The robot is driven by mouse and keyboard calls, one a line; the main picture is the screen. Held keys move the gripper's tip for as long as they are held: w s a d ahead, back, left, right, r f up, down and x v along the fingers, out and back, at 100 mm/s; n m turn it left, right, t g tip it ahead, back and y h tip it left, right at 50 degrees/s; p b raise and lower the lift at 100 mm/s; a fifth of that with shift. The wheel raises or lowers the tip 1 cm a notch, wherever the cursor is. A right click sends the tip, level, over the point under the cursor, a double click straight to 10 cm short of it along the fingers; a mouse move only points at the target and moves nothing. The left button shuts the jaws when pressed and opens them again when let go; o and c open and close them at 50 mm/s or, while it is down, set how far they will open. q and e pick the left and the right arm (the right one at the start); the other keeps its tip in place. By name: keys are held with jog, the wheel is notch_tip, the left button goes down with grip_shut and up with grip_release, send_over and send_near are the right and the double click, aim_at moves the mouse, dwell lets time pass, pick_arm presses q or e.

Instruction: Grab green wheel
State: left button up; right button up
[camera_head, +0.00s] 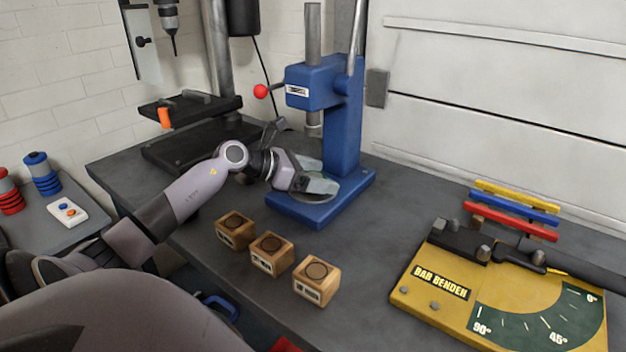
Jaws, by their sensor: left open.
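I see no green wheel in this view; the only clear green is the flat angle scale (545,318) on the yellow bar bender. My left gripper (322,174) is open at the blue press (345,130). Its fingers reach over the round grey plate on the press base (300,211), under the ram. I see nothing between the fingers. I cannot tell whether they touch the plate, which they partly cover. My right gripper is not in view.
Three wooden blocks (271,254) stand in front of the press. The yellow bar bender (415,289) and coloured bars (515,208) are at the right. A drill press (190,108) stands at the back left. Bare bench (390,215) lies between press and bender.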

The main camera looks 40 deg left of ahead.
pick_arm(q)
jog(key=shift+w+d+f, duration=0.1)
jog(key=shift+w+d, duration=0.05)
jog(key=shift+w, duration=0.1)
